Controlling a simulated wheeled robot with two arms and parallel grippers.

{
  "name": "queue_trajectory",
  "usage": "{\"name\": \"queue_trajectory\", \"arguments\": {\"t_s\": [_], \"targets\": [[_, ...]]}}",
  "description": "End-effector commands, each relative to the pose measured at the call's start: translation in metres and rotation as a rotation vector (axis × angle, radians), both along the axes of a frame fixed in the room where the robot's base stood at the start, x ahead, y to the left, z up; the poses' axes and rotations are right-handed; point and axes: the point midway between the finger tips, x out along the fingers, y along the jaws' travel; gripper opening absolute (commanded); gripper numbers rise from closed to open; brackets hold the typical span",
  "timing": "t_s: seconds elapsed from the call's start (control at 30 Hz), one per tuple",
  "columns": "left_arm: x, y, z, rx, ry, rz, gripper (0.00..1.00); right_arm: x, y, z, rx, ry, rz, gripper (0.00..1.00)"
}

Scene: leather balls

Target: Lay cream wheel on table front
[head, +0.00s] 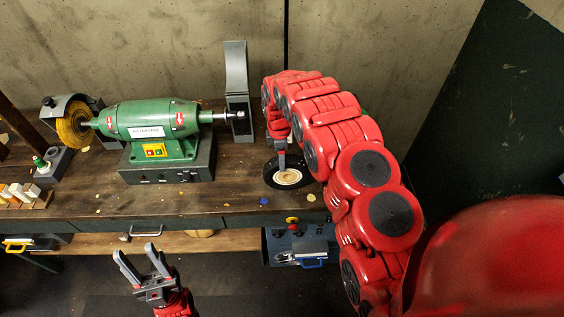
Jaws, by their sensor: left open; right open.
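The cream wheel (290,177), a pale disc with a dark outer ring, lies flat on the wooden table (235,197) near its front edge, right of the green grinder. My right gripper (282,164) points down at the far left part of the wheel. It is open, with its fingers seen nearly edge-on, and I cannot tell whether they touch the wheel. My arm hides part of the wheel's right side. My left gripper (138,259) is open and empty in front of the table, low in the view.
A green grinder (150,119) stands on the table with a yellow wheel (73,124) at its left and a bare shaft at its right. A grey upright guard (237,90) stands behind. Pale blocks (20,193) lie at far left. A blue-handled box (300,247) sits below the front edge.

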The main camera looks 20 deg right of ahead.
Motion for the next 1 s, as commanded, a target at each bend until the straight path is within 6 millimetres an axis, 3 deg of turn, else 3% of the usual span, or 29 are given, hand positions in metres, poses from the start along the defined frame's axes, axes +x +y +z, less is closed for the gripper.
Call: {"name": "queue_trajectory", "arguments": {"t_s": [0.2, 0.27, 0.4, 0.6, 1.0], "targets": [[0.000, 0.000, -0.021, 0.000, 0.000, 0.000, 0.50, 0.001, 0.001, 0.037, -0.002, -0.004, -0.001, 0.70], [0.000, 0.000, 0.004, 0.000, 0.000, 0.000, 0.50, 0.001, 0.001, 0.065, -0.002, -0.003, -0.001, 0.70], [0.000, 0.000, 0.023, 0.000, 0.000, 0.000, 0.50, 0.001, 0.002, 0.088, -0.001, -0.002, -0.003, 0.70], [0.000, 0.000, 0.032, 0.000, 0.000, 0.000, 0.50, 0.001, 0.003, 0.097, -0.001, -0.001, -0.001, 0.70], [0.000, 0.000, 0.032, 0.000, 0.000, 0.000, 0.50, 0.001, 0.003, 0.096, -0.001, -0.001, -0.001, 0.70]]}}
